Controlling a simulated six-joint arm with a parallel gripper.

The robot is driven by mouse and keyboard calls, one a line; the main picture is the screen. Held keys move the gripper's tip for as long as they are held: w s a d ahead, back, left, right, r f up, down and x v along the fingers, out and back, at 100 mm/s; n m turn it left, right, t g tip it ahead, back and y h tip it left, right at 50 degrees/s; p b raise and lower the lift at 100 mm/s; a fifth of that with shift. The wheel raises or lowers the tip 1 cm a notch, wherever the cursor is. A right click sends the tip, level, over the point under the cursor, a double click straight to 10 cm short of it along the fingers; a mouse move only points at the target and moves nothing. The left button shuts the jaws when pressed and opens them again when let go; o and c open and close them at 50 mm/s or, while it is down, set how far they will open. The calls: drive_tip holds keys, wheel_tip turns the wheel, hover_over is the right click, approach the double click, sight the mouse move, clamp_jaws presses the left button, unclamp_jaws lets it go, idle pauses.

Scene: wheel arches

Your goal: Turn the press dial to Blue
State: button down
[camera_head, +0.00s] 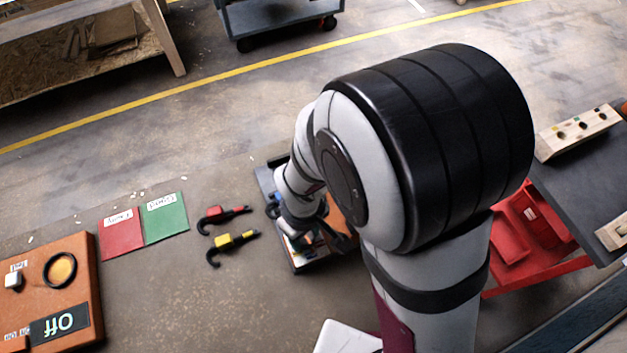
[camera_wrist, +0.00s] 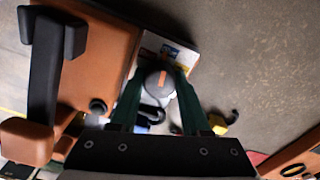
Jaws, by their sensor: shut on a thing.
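The press dial (camera_wrist: 160,82) is a round dark grey knob with an orange mark, seen in the wrist view. My gripper (camera_wrist: 161,73) has its green fingers shut on it from both sides. Beyond the dial a pale label plate (camera_wrist: 184,58) shows a blue patch and a yellow one. The orange mark points roughly up toward that plate, but I cannot tell exactly which colour it meets. In the head view my gripper is over the orange-brown press, and my arm hides most of the press and the dial.
In the wrist view a black lever (camera_wrist: 45,75) stands on the orange press body (camera_wrist: 100,50), left of my fingers. In the head view, red (camera_head: 121,236) and green (camera_head: 165,219) mats, hooked tools (camera_head: 232,240) and an orange box reading Off (camera_head: 80,270) lie left.

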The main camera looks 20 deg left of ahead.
drive_tip(key=shift+m, duration=1.1)
drive_tip(key=shift+c, duration=1.8)
unclamp_jaws()
wheel_tip(320, 180, up, 16)
drive_tip(key=s+d+m+y, duration=0.1)
drive_tip(key=s+d+m, duration=0.2)
drive_tip(key=d+m, duration=0.5)
drive_tip(key=s+d+r+m, duration=0.1)
drive_tip(key=s+d+m, duration=0.2)
drive_tip(key=d+m, duration=0.5)
drive_tip(key=shift+s+d+r+y, duration=0.15)
drive_tip(key=shift+d+y, duration=0.25)
drive_tip(key=shift+d, duration=0.45)
